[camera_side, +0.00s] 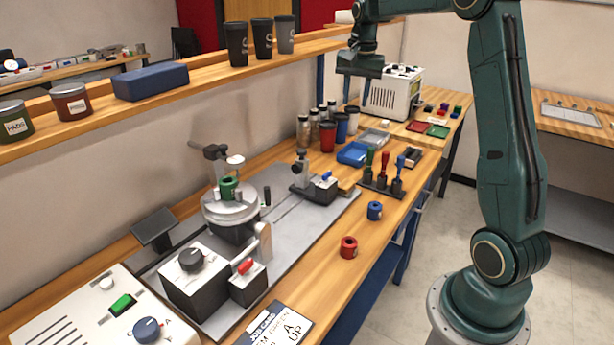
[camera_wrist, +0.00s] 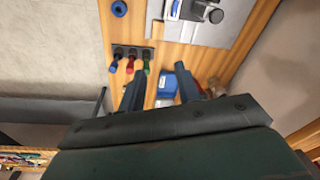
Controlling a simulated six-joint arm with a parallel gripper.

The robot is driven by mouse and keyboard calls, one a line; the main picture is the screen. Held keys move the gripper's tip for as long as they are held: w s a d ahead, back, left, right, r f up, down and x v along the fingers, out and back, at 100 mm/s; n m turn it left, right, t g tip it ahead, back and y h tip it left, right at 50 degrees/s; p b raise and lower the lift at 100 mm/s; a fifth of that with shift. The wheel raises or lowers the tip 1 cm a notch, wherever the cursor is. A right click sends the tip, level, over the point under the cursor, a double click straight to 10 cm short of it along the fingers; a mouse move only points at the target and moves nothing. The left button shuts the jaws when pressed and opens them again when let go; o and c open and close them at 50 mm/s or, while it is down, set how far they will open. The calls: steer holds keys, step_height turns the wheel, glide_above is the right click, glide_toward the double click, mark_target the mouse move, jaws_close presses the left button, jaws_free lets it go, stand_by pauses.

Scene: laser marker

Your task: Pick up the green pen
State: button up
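The green pen (camera_side: 369,161) stands upright in a dark holder (camera_side: 381,187) on the wooden bench, beside a red pen (camera_side: 384,164) and a blue pen (camera_side: 400,166). In the wrist view the green pen (camera_wrist: 147,68) is the rightmost of the three, just beyond the left fingertip. My gripper (camera_side: 361,90) is raised above the back of the bench, fingers pointing down. In the wrist view my gripper (camera_wrist: 158,80) is open, its fingers wide apart with nothing held between them. The green pen is apart from it.
Blue tray (camera_side: 353,153), red cup (camera_side: 327,136) and several jars stand behind the pens. Blue ring (camera_side: 375,211) and red ring (camera_side: 348,247) lie in front. The marking machine (camera_side: 230,205) is at left. A shelf with dark cups (camera_side: 263,39) runs above the bench.

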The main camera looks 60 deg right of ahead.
mark_target(371, 148)
steer(key=d+f+m+g, duration=0.1)
steer(key=d+f+m, duration=0.1)
steer(key=d+f, duration=0.3)
steer(key=d+f+m, duration=0.2)
steer(key=d+f, duration=0.1)
steer(key=d, duration=0.5)
steer(key=shift+y, duration=0.4)
steer(key=shift+s+a+f, duration=0.1)
steer(key=shift+s+f, duration=0.05)
steer(key=shift+f, duration=2.1)
steer(key=shift+s+f, duration=0.1)
steer(key=shift+f, duration=2.1)
steer(key=shift+f, duration=0.1)
steer(key=shift+f, duration=2.55)
jaws_close()
